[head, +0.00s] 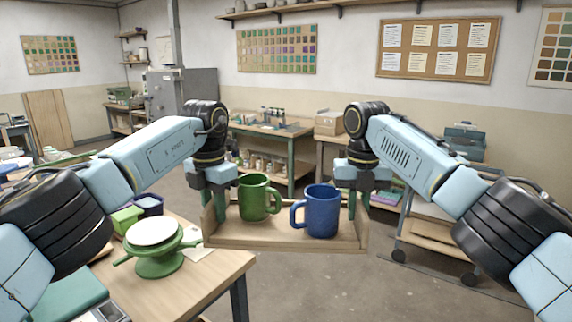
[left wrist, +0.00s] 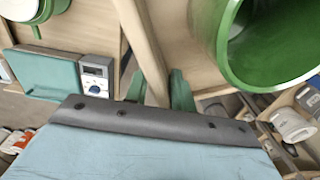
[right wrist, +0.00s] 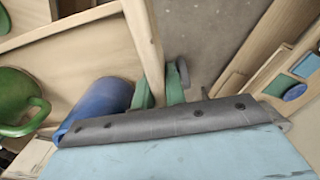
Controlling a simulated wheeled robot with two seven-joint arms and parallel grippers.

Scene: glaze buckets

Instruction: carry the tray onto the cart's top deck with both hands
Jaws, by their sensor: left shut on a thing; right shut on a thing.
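The wooden tray (head: 285,243) hangs level between my two grippers, in front of me and beyond the right edge of the worktable. A green mug (head: 254,198) and a blue mug (head: 321,212) stand upright in it. My left gripper (head: 220,207) is shut on the tray's left end wall, which shows between its fingers in the left wrist view (left wrist: 150,60). My right gripper (head: 353,205) is shut on the right end wall, also in the right wrist view (right wrist: 146,45). The wheeled cart (head: 432,240) stands at the right, its top deck partly hidden behind my right arm.
The worktable (head: 215,270) at left holds a green stand with a white disc (head: 155,235) and a green box (head: 126,219). A workbench (head: 270,130) and shelves stand at the back. Bare floor (head: 330,285) lies between worktable and cart.

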